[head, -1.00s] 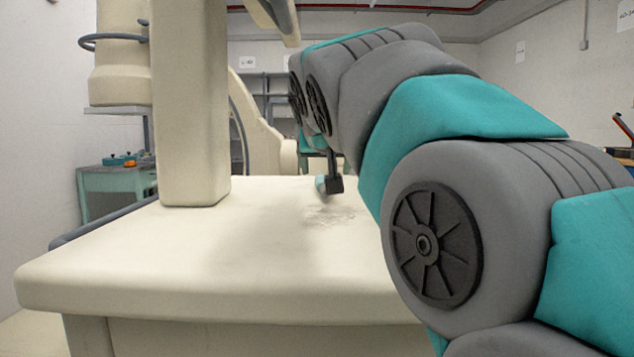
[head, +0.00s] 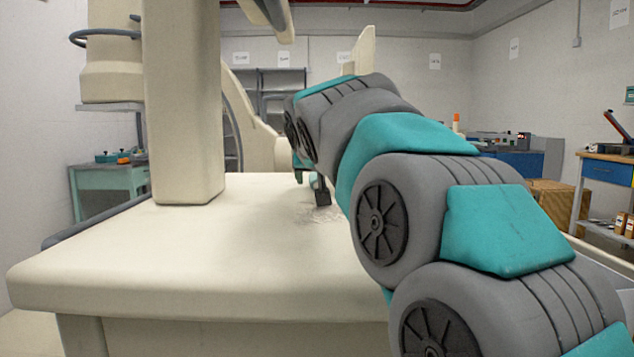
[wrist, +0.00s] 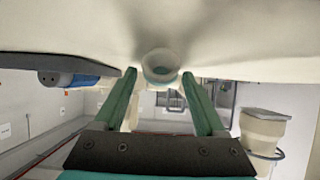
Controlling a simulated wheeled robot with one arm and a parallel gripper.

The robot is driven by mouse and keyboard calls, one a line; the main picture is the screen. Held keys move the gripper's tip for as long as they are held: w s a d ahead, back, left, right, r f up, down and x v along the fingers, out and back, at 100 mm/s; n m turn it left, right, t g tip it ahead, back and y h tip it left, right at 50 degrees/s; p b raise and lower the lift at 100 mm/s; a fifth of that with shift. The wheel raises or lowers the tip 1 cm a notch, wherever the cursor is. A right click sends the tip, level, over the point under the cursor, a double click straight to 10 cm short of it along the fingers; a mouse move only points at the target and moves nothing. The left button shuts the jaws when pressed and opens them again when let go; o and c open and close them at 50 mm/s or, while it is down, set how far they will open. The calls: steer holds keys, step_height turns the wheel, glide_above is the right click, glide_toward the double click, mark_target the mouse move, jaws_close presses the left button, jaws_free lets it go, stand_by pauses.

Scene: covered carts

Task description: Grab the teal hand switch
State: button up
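In the wrist view, a small pale teal, round-ended piece (wrist: 161,68), which looks like the hand switch, lies against the cream surface. It sits between the tips of my gripper (wrist: 160,77), with a gap visible on each side. The two green fingers are apart and appear empty. In the head view, my gripper (head: 311,185) is low over the far part of the cream tabletop (head: 180,255). A small pale teal patch shows there beside a dark part of the gripper, but most of the piece is hidden. Contact cannot be told.
A thick cream column (head: 185,110) rises from the tabletop left of my arm. A curved cream frame (head: 262,135) stands behind the top. A teal side table (head: 108,180) is at far left, and a wooden box (head: 550,202) at right. The tabletop's front left is clear.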

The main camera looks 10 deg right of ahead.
jaws_close()
stand_by(0.3)
stand_by(0.4)
steer(key=shift+r+p, duration=0.55)
steer(key=shift+r, duration=4.3)
